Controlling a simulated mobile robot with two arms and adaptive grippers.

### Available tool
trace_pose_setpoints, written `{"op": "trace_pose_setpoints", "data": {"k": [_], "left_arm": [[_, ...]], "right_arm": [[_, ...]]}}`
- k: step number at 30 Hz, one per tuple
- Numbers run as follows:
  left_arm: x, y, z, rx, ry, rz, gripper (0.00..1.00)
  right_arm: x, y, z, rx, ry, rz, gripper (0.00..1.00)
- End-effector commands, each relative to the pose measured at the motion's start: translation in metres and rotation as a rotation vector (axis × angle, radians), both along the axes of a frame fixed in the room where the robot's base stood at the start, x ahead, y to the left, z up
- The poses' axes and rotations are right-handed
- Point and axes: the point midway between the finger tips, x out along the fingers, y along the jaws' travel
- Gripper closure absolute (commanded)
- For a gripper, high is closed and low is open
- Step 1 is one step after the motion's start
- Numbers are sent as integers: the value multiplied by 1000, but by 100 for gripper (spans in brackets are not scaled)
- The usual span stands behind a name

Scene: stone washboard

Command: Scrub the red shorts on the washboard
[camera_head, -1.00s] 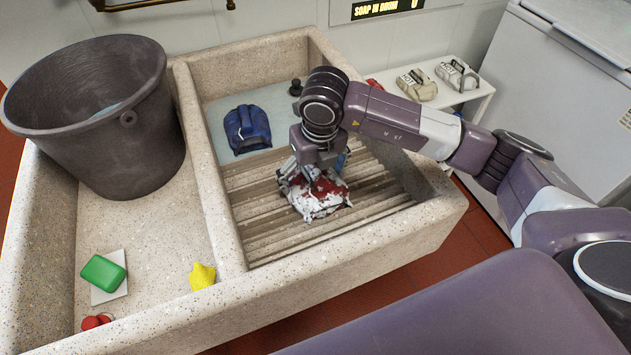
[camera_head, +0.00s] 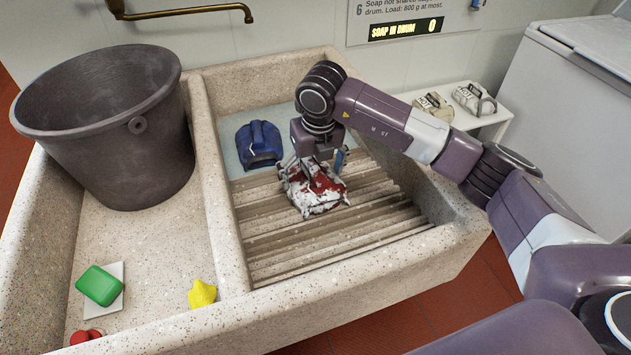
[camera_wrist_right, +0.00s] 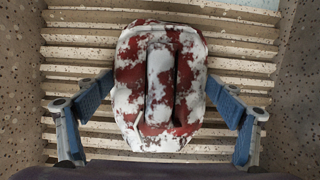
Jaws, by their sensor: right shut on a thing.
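The red shorts (camera_head: 325,198) lie on the ridged stone washboard (camera_head: 275,240), as a bundle heavily covered in white foam. In the right wrist view the shorts (camera_wrist_right: 130,75) show red patches between the foam and a raised strip along the middle. My right gripper (camera_head: 318,168) is over the shorts, pointing down and shut on them. Its two blue-sided fingers (camera_wrist_right: 158,115) stand either side of the bundle in the right wrist view. The finger contact is partly hidden in the head view. My left gripper is not in view.
A blue folded garment (camera_head: 258,147) lies behind the washboard. The left basin holds a dark bucket (camera_head: 110,140), a green block (camera_head: 99,285) on a white sheet, a yellow item (camera_head: 202,294) and a red item (camera_head: 87,336). Stone basin walls (camera_head: 222,190) enclose the washboard.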

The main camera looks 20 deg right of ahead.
Motion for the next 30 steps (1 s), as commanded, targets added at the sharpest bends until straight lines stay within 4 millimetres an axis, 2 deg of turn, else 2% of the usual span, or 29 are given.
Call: {"op": "trace_pose_setpoints", "data": {"k": [11,30], "left_arm": [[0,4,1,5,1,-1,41],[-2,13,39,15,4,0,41]], "right_arm": [[1,1,3,2,-3,1,43],[2,0,63,1,-4,1,43]]}}
